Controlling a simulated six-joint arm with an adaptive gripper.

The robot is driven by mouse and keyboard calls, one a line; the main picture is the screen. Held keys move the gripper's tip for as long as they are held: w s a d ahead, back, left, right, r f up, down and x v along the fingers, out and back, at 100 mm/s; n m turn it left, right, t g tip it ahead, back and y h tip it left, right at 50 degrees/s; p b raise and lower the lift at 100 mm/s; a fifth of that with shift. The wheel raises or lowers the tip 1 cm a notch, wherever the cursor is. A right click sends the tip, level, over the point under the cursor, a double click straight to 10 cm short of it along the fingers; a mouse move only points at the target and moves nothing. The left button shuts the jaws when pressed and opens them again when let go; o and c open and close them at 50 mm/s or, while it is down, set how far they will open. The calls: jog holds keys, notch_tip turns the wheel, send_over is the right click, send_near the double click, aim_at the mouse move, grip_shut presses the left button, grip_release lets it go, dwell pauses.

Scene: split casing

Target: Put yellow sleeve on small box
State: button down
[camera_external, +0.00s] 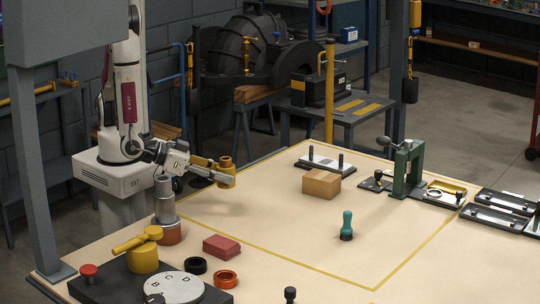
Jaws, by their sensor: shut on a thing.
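My gripper (221,176) is at the left of the table, pointing right, above the tabletop. It is shut on the yellow sleeve (226,163), a brass-yellow round piece whose upper part shows above the fingers; its lower part is partly hidden by them. The small box (321,184) is a brown cardboard-like box on the table, right of my gripper and well apart from it.
A plate with two black pegs (325,162) lies behind the box. A green press (407,168) stands right of it. A green-handled tool (347,226) stands in front.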

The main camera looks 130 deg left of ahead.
jog(key=w+a+r+n+g+y, duration=0.1)
jog(key=w+a+r+n+g, duration=0.15)
jog(key=a, duration=1.15)
jog(key=w+a+r+n+g+y, duration=0.1)
jog(key=w+a+r+n+y, duration=0.15)
jog(key=a, duration=1.05)
jog(key=w+a+r+m+t+h, duration=0.1)
jog(key=w+a+m+t+h, duration=0.1)
jog(key=w, duration=0.5)
jog(key=shift+a+r+m+t, duration=0.35)
jog(key=shift+a+m, duration=0.15)
jog(key=shift+m, duration=0.4)
jog(key=shift+w+h, duration=0.1)
jog(key=shift+h, duration=0.15)
jog(key=shift+f, duration=0.15)
jog(key=shift+f, duration=3.05)
